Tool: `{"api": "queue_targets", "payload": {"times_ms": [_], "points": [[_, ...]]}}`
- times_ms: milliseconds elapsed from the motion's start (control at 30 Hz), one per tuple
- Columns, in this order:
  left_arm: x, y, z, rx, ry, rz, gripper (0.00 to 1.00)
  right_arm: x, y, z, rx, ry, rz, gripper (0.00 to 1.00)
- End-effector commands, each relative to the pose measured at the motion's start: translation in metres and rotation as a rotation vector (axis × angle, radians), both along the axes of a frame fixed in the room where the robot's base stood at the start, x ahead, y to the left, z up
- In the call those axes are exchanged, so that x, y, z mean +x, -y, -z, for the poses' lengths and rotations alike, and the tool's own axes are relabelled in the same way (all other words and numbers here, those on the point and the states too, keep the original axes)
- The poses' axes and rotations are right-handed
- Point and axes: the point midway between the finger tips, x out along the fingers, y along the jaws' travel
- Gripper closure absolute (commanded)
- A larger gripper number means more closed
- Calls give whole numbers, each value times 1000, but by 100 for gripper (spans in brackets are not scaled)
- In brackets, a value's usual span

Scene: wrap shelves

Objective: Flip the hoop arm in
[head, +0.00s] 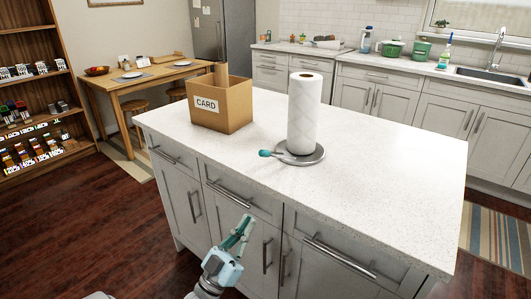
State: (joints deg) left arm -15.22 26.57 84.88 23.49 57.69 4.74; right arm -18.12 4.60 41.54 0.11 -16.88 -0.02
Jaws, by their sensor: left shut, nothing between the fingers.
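A white paper towel roll (304,112) stands upright on a round grey holder base (315,157) on the island counter. A short arm with a teal end (265,153) sticks out to the left from the base, low over the counter. I take it for the hoop arm; where it joins the holder is hard to make out. My left gripper (243,223) is shut and empty, in front of the island's drawers, below the counter edge and apart from the teal end. My right gripper is not in view.
An open cardboard box (221,104) labelled CARD stands on the counter left of the roll. The counter (390,165) is clear to the right and in front. The island's drawer handles (340,256) stick out near my left gripper.

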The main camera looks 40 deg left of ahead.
Motion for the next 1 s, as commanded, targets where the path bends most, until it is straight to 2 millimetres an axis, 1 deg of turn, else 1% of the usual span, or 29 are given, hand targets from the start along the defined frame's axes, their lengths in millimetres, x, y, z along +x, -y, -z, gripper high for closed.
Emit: {"api": "queue_targets", "payload": {"times_ms": [33,100,133,233,433,533,667,1000], "points": [[-8,-6,-27,4,72,-1,100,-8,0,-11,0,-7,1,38],[-18,-11,-43,3,150,-2,100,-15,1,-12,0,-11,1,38],[-21,-13,-47,4,171,-1,100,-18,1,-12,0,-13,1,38],[-24,-14,-49,4,194,-1,100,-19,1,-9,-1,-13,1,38],[-24,-13,-47,4,192,-1,100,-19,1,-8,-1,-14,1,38],[-22,-13,-50,4,192,-1,100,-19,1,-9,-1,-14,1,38],[-13,-13,-61,4,193,1,100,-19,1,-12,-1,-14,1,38],[35,-11,-116,5,194,0,100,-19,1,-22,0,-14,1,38]]}}
